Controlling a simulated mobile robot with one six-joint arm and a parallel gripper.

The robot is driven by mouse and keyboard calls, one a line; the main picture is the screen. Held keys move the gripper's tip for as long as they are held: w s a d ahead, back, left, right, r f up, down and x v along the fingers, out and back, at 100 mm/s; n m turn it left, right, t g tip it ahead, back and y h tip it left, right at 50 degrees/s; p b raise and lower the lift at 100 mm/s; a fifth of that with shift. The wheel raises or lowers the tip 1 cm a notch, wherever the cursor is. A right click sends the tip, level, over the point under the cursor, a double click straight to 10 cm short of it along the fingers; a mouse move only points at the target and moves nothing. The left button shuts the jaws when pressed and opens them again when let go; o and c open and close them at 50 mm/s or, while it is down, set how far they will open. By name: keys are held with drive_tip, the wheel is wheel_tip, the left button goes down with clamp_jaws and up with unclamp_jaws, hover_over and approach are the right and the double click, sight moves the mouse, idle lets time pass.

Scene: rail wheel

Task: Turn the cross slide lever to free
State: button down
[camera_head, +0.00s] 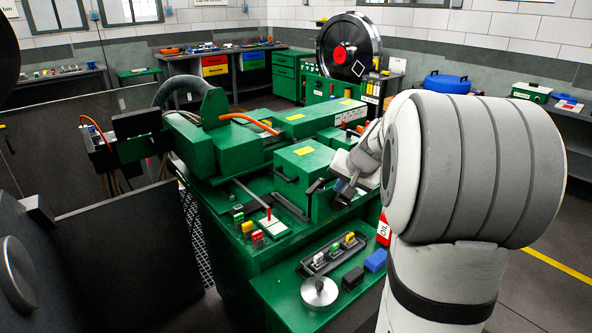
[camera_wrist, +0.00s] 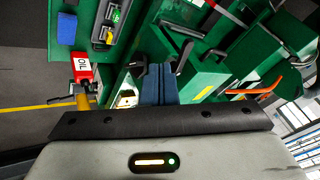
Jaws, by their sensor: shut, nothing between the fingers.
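The green machine (camera_head: 225,232) carries several levers, and I cannot read which is the cross slide lever. A black-handled lever (camera_head: 316,186) stands at the front of the green box-shaped housing (camera_head: 303,163). A dark lever (camera_wrist: 185,56) shows just right of my fingers in the wrist view, apparently the same one. A red lever (camera_head: 268,214) stands on a white plate further left, with a grey rod behind it. My gripper (camera_head: 343,193) is just right of the black-handled lever; its blue fingers (camera_wrist: 160,83) are together and empty. I cannot tell whether they touch the lever.
A black tray (camera_head: 333,255) with coloured pieces, a round metal part (camera_head: 319,291) and a blue block (camera_head: 376,260) lie on the front ledge. A red oil can (camera_wrist: 81,66) stands beside the machine. An orange hose (camera_head: 248,122) crosses the top.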

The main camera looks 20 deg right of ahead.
sight(315, 189)
drive_tip(key=w+f+p, duration=0.3)
drive_tip(key=w+f, duration=0.4)
drive_tip(key=w, duration=0.3)
drive_tip(key=shift+a+m, duration=0.3)
